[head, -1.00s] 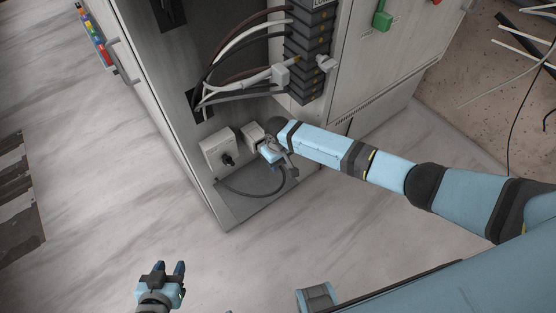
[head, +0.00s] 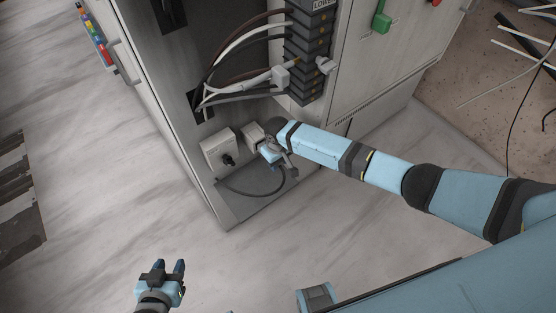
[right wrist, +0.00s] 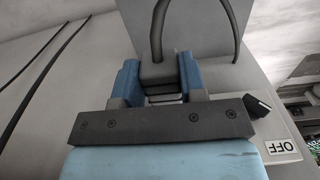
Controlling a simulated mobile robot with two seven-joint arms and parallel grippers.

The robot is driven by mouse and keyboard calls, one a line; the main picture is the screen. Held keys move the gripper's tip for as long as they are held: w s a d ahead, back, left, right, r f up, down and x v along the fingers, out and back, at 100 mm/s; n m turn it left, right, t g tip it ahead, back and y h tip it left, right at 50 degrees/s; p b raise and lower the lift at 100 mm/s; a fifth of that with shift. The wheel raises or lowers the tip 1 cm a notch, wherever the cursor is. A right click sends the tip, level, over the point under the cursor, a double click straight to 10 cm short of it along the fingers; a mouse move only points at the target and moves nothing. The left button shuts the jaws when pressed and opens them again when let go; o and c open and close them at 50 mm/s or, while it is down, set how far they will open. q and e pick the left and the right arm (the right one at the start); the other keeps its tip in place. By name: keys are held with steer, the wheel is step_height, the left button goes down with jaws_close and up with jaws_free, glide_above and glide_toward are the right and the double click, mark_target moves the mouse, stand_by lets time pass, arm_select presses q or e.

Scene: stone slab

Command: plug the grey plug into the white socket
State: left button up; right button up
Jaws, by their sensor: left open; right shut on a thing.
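The white socket (head: 252,134) is a small pale box low inside the cabinet, partly hidden by my right gripper (head: 275,160). In the right wrist view, my right gripper (right wrist: 158,78) is shut on the grey plug (right wrist: 157,73), with one blue finger on each side. The plug's cable leaves its back end. The plug's front is hidden, so I cannot tell whether it is in the socket; in the head view the gripper is right in front of it. My left gripper (head: 169,270) is open and empty over the floor.
A switch box (head: 215,152) with a black knob (head: 228,160) stands left of the socket; its OFF label (right wrist: 281,147) shows in the wrist view. A grey cable (head: 250,194) loops over the cabinet base. Wires and dark terminal blocks (head: 308,55) are above.

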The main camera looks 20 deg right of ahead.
steer(key=shift+w+a, duration=0.25)
steer(key=shift+w, duration=0.45)
steer(key=shift+w+a, duration=0.25)
steer(key=shift+w, duration=0.4)
stand_by(2.4)
steer(key=shift+w+a+b, duration=0.2)
steer(key=shift+w+b, duration=0.1)
steer(key=shift+w, duration=0.25)
steer(key=shift+w+a+b, duration=0.2)
steer(key=shift+w+b, duration=0.1)
steer(key=shift+w, duration=0.25)
stand_by(1.2)
steer(key=o, duration=1.2)
